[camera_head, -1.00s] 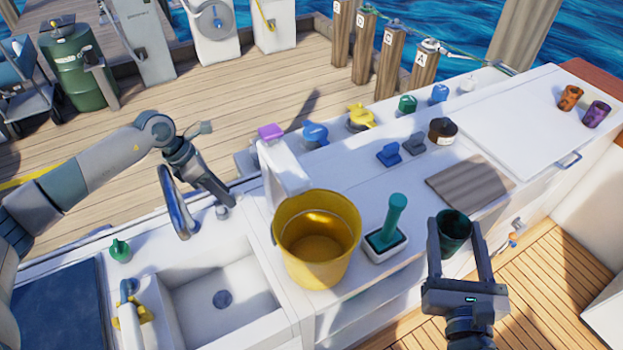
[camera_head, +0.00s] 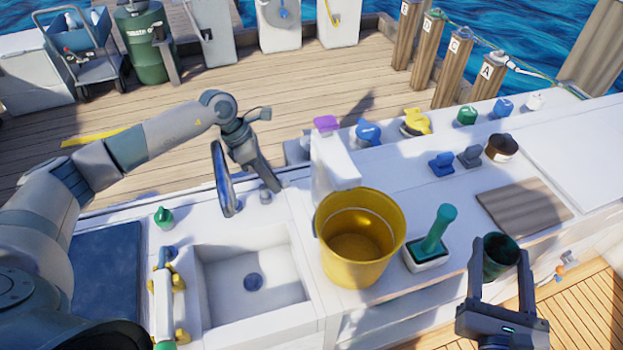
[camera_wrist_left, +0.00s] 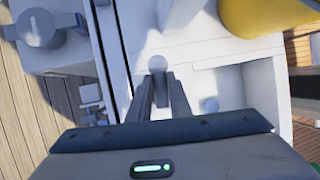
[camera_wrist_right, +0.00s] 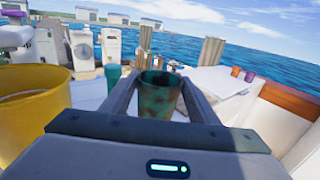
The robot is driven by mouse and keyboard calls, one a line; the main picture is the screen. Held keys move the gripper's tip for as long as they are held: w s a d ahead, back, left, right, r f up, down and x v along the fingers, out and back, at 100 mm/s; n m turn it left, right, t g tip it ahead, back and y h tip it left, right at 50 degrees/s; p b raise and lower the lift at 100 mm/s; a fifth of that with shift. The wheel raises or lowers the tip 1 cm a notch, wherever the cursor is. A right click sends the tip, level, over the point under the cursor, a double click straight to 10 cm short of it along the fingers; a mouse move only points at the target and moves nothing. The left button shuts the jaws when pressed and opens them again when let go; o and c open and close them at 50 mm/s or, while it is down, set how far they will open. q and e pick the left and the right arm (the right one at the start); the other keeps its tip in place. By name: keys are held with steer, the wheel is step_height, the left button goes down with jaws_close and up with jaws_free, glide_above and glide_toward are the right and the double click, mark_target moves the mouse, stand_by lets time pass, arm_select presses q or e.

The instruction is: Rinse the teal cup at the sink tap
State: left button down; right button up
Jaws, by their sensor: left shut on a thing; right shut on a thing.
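The teal cup (camera_head: 497,262) is held upright between the fingers of my right gripper (camera_head: 500,262), to the right of the counter's brush. It fills the middle of the right wrist view (camera_wrist_right: 158,97), with dark patches on its side. My left gripper (camera_head: 272,186) is shut at a small round grey knob (camera_head: 265,197) behind the sink; the knob also shows at its fingertips in the left wrist view (camera_wrist_left: 157,64). The curved metal tap (camera_head: 222,180) stands just left of that gripper. The white sink basin (camera_head: 215,285) has a dark drain; no running water is visible.
A yellow bucket (camera_head: 335,262) stands on the counter right of the sink, between it and the cup. A teal-handled brush (camera_head: 437,232) sits in a white holder beside it.

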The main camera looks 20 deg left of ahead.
mark_target(488, 278)
arm_select(q)
steer(key=m+b, duration=0.1)
steer(key=b, duration=0.2)
steer(key=shift+d+f+m+g, duration=0.1)
steer(key=shift+f+m+g, duration=0.2)
steer(key=shift+m, duration=0.1)
arm_select(e)
step_height(488, 278, down, 4)
arm_select(q)
steer(key=shift+s+r+m+b, duration=0.15)
steer(key=shift+r+m+b, duration=0.15)
steer(key=shift+m+b, duration=0.2)
arm_select(e)
steer(key=shift+f, duration=0.5)
arm_select(q)
steer(key=c, duration=1.6)
jaws_free()
steer(key=shift+c, duration=0.2)
steer(key=shift+r, duration=0.1)
